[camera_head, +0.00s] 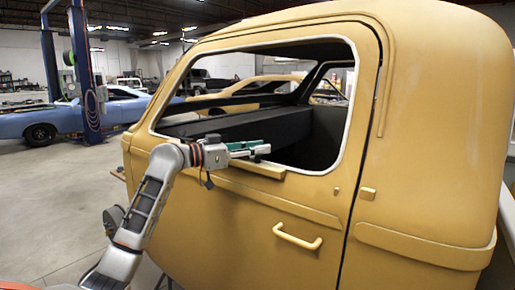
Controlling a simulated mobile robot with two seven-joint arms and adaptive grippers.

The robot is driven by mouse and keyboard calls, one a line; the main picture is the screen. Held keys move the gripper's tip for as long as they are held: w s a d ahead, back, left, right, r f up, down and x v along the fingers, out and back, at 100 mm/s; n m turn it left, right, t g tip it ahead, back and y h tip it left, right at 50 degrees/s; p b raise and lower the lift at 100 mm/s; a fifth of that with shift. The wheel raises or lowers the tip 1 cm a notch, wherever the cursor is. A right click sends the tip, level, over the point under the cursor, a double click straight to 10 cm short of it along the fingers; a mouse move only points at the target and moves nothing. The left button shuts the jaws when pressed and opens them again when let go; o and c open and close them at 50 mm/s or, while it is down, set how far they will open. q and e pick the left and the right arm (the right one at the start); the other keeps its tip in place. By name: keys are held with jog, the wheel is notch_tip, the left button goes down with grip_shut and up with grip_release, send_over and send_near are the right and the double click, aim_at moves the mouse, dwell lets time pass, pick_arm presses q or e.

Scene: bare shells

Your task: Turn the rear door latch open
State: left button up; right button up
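The yellow door (225,215) of a truck cab faces me and looks shut, with an open window. A yellow pull handle (297,237) sits low on the door near its right edge. A small yellow block (368,193) sits just right of the door seam, and a small round knob (336,191) is just left of it. I cannot tell which of these is the latch. My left gripper (262,148) is in front of the lower window edge, up and left of the handle, pointing right. Its fingers lie close together and their gap is unclear. My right gripper is not in view.
A yellow ledge (257,168) juts out below the window, just under my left gripper. A blue car (75,115) and a blue lift post (84,75) stand at the back left. The grey floor (50,200) at left is mostly clear.

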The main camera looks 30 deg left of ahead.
pick_arm(q)
grip_shut()
